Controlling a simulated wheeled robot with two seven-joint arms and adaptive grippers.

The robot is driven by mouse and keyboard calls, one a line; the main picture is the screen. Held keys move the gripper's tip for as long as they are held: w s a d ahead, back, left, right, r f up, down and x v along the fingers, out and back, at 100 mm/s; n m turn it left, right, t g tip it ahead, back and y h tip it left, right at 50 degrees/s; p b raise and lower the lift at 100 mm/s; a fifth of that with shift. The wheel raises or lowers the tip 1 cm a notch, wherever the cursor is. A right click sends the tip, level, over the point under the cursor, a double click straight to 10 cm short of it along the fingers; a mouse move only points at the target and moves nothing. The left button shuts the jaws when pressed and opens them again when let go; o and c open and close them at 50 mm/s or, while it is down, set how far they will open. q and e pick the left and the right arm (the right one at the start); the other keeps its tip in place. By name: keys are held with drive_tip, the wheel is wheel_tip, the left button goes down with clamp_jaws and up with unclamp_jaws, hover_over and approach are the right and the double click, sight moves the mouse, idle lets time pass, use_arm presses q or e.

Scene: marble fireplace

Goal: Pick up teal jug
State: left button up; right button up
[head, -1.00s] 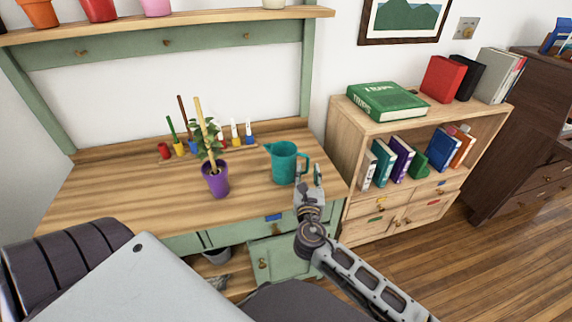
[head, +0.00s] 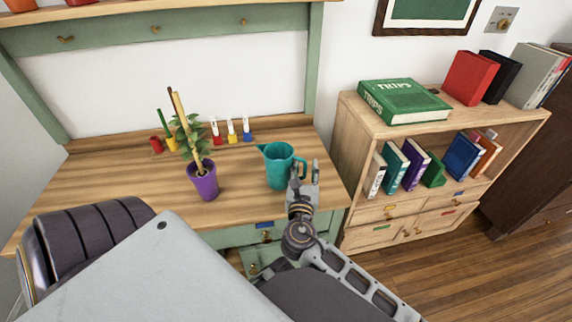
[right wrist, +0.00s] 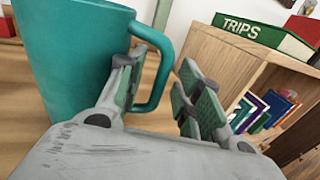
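The teal jug (head: 277,167) stands upright on the wooden worktop, its spout to the left and its handle to the right. In the right wrist view the jug (right wrist: 70,65) fills the left side, and its handle (right wrist: 164,65) shows between my two fingers. My right gripper (head: 306,171) is open just right of the jug, with the fingers (right wrist: 163,90) spread on either side of the handle. I cannot tell whether a finger touches the jug. My left gripper is not in view.
A purple pot with a staked plant (head: 203,182) stands left of the jug. Several small coloured tools (head: 231,132) stand behind it. A wooden bookcase (head: 345,146) with books is close on the right. The worktop's left part is clear.

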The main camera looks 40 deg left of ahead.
drive_tip(key=shift+s+r, duration=0.1)
idle(0.4)
clamp_jaws()
